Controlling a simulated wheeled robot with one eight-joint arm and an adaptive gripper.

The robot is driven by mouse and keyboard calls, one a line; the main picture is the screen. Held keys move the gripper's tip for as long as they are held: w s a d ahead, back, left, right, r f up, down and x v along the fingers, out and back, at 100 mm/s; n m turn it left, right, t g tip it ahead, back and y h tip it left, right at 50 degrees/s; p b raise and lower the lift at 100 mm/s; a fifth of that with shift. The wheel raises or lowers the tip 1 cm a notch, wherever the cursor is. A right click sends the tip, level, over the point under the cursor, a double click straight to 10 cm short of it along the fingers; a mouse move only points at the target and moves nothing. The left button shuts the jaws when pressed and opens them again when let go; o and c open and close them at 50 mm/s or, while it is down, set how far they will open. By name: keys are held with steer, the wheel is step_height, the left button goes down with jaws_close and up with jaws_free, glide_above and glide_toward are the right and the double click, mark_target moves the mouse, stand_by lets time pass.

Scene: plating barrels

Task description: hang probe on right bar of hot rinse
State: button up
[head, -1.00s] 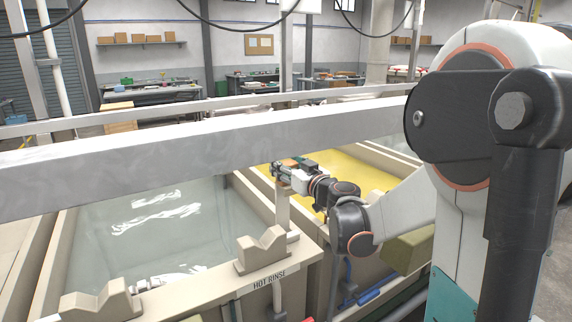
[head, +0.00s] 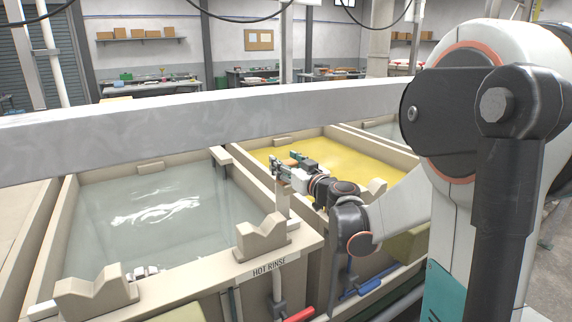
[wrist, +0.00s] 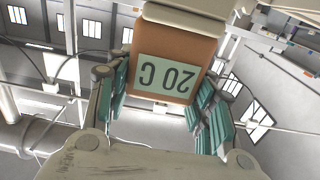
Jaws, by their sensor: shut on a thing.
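The probe (wrist: 172,62) fills the upper middle of the wrist view, a brown box with a pale top part and a green label reading "20 C" upside down. My gripper (wrist: 164,100) has its teal fingers on both sides of it and is shut on it. In the head view my gripper (head: 288,162) is small, above the wall between the hot rinse tank (head: 185,275) and the yellow tank. The hot rinse holds pale, clear liquid. I cannot clearly tell its right bar from the rim and the pale post under my gripper.
A thick grey beam (head: 200,130) crosses the head view above the tanks. Two notched saddles (head: 262,238) stand on the near rim of the hot rinse. The yellow tank (head: 345,160) lies to the right. Red and blue handles (head: 362,288) stick out in front.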

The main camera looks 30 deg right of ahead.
mark_target(289, 193)
steer(key=shift+f+b, duration=3.6)
steer(key=shift+f, duration=0.9)
steer(key=shift+s, duration=0.9)
steer(key=shift+f, duration=0.1)
